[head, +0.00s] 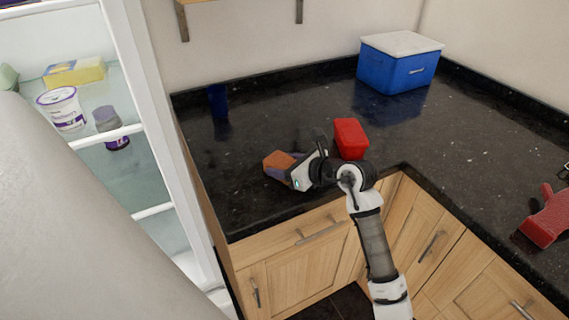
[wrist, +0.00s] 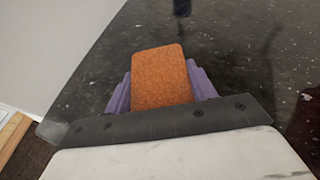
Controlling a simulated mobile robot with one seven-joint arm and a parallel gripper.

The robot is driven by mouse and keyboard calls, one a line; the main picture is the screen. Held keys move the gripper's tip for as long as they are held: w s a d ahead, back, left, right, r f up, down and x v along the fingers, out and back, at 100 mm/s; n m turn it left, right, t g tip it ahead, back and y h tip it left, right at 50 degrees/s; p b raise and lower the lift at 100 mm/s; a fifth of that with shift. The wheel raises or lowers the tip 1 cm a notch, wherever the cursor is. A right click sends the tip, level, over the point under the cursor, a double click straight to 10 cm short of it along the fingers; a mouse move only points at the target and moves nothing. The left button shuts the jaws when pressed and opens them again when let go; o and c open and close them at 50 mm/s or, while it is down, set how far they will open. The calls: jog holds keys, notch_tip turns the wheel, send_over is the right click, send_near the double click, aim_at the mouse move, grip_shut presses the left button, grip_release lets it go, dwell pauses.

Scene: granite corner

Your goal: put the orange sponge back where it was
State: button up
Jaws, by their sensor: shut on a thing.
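The orange sponge (wrist: 160,76) is a block with rounded corners, held between the purple fingers of my gripper (wrist: 161,92) in the wrist view. In the head view the orange sponge (head: 278,159) shows at the end of my gripper (head: 281,169), over the left part of the black granite counter (head: 260,110). My gripper is shut on it. I cannot tell whether the sponge touches the counter or hangs just above it. Its lower part is hidden by the gripper.
A red container (head: 351,138) stands close to the right of my gripper. A blue cooler with a white lid (head: 398,72) is at the back corner. A red object (head: 547,217) lies at the right edge. An open fridge (head: 100,85) stands left. The counter behind the gripper is mostly clear.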

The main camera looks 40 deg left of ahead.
jog(key=shift+f, duration=0.15)
jog(key=shift+f, duration=0.1)
jog(key=shift+f+b, duration=0.1)
jog(key=shift+b, duration=0.2)
jog(key=o, duration=1.3)
